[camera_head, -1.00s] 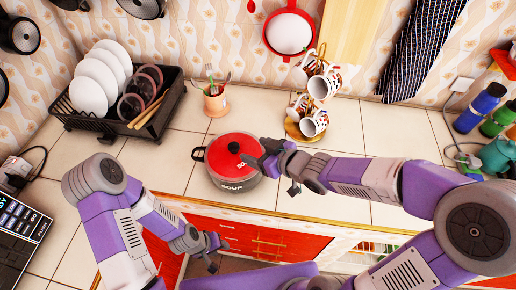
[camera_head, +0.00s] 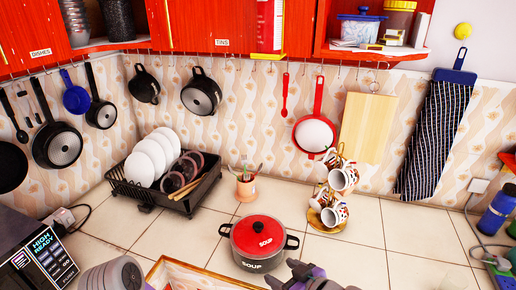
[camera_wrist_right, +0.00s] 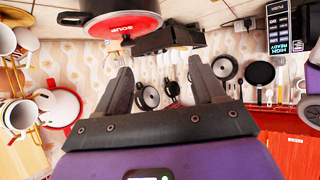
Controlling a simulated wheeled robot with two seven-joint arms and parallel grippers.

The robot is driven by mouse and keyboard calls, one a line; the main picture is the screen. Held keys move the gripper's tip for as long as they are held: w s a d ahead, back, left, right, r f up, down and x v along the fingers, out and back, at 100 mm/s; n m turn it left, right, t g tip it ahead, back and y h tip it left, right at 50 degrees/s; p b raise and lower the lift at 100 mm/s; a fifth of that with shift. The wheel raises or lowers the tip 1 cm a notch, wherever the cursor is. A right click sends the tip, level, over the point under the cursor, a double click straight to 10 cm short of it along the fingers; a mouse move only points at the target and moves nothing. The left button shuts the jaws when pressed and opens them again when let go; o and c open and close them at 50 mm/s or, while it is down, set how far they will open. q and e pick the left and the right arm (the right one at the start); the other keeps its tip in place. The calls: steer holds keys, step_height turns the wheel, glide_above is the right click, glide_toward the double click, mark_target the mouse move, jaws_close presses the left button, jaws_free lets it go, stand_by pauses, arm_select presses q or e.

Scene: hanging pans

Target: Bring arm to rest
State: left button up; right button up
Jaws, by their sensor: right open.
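My right gripper (camera_head: 280,272) shows at the bottom edge of the head view, just in front of the soup pot. In the right wrist view its two fingers (camera_wrist_right: 160,66) are spread, with nothing between them. The soup pot (camera_head: 259,260) is dark with a red lid (camera_head: 258,235) and stands upright on the counter. It also shows upside down in the right wrist view (camera_wrist_right: 108,22), apart from the fingers. A grey round part of my left arm (camera_head: 118,274) shows at the lower left, but my left gripper is out of view.
A black dish rack (camera_head: 198,193) with plates, a utensil cup (camera_head: 245,188) and a mug stand (camera_head: 327,227) stand behind the pot. Pans (camera_head: 201,95) hang on the wall. Bottles (camera_head: 497,212) stand at the right. Tiles (camera_head: 385,235) right of the mugs are clear.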

steer(key=s+d+f+m+g+h, duration=0.1)
steer(key=s+f+m+g, duration=0.15)
steer(key=f, duration=0.85)
steer(key=s+d+f+m+g+h, duration=0.15)
steer(key=f+m, duration=0.25)
steer(key=f, duration=0.6)
steer(key=s+f+m+g, duration=0.4)
steer(key=s+f+g, duration=0.1)
steer(key=s+f, duration=0.7)
steer(key=shift+d+f+h, duration=0.3)
steer(key=shift+f+h, duration=0.15)
steer(key=shift+f, duration=0.25)
